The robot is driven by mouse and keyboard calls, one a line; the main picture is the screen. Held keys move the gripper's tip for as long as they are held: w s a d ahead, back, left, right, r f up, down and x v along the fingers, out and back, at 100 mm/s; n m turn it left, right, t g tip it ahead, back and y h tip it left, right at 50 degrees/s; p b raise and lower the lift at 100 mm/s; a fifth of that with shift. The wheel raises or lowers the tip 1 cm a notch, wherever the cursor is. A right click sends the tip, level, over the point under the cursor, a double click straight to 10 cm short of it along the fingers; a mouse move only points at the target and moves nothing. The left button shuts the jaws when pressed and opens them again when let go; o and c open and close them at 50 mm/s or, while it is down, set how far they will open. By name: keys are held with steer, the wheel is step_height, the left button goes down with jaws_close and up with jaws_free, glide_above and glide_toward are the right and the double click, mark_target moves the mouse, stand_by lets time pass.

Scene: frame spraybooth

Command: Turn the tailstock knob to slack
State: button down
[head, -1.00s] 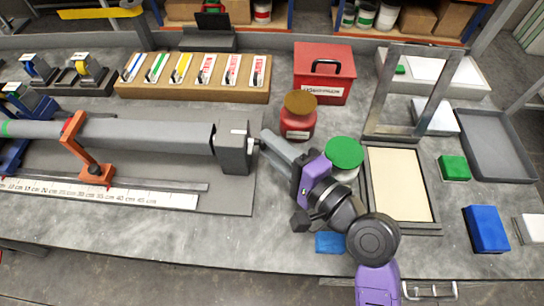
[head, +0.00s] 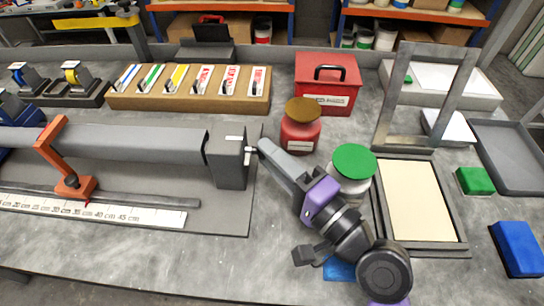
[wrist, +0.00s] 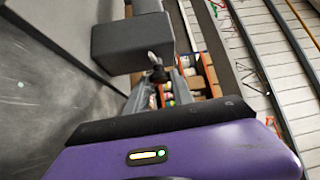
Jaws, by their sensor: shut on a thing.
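The tailstock (head: 228,163) is a dark grey block at the right end of the long grey tube (head: 110,143) in the head view. Its small knob (head: 250,152) sticks out of the block's right face, with a light part showing. My gripper (head: 260,150) reaches in from the right and is shut on the knob. In the wrist view the tailstock (wrist: 130,42) is at the top, and the dark knob (wrist: 158,72) sits between the fingertips of my gripper (wrist: 160,82). The fingers partly hide the knob, and I cannot tell its turn setting.
A red jar with a brown lid (head: 301,128) and a green-lidded jar (head: 353,172) stand close to my arm. An orange bracket (head: 66,160) and a ruler (head: 90,207) lie left. A framed panel (head: 418,205) is on the right. The front bench is mostly clear.

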steer(key=shift+a+f, duration=0.1)
steer(key=c, duration=1.1)
jaws_free()
steer(key=o, duration=0.4)
step_height(320, 180, up, 9)
steer(key=p, duration=0.2)
steer(key=shift+f+p, duration=0.2)
steer(key=shift+p, duration=0.15)
steer(key=r+p, duration=0.1)
steer(key=r, duration=0.2)
steer(key=r+p, duration=0.1)
steer(key=r, duration=0.6)
steer(key=shift+s+a+r+p, duration=0.15)
steer(key=shift+s+r+p, duration=0.15)
steer(key=shift+p, duration=0.1)
steer(key=c, duration=0.4)
steer(key=shift+w+r, duration=0.25)
steer(key=shift+r, duration=0.25)
